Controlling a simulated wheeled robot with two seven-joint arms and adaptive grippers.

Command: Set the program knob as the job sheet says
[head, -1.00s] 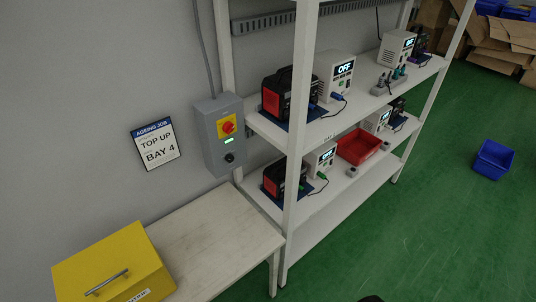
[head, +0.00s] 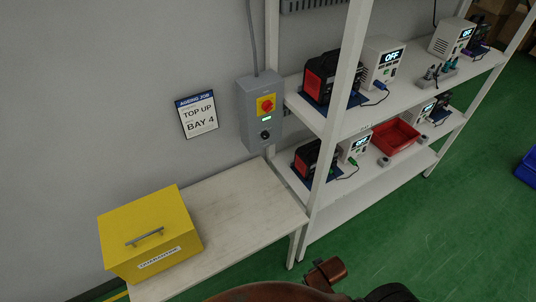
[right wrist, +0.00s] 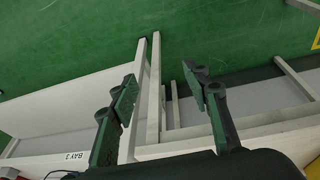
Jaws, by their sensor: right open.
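The job sheet (head: 197,115) on the wall reads "AGEING JOB", "TOP UP", "BAY 4". To its right, a grey control box (head: 247,118) carries a red-and-yellow switch (head: 266,104), a small green-lit display (head: 266,119) and a black round knob (head: 265,135) below. The knob's pointer and the display text are too small to read. My right gripper (right wrist: 163,90) shows in the right wrist view, open with nothing between its fingers, over the floor and shelf frame and away from the control box. My left gripper is out of view.
A white shelving rack (head: 335,126) stands right of the box, holding power units reading OFF, black-and-red units and a red bin (head: 394,137). A yellow lidded box (head: 150,232) sits on a low white table (head: 250,195). Green floor is open at right.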

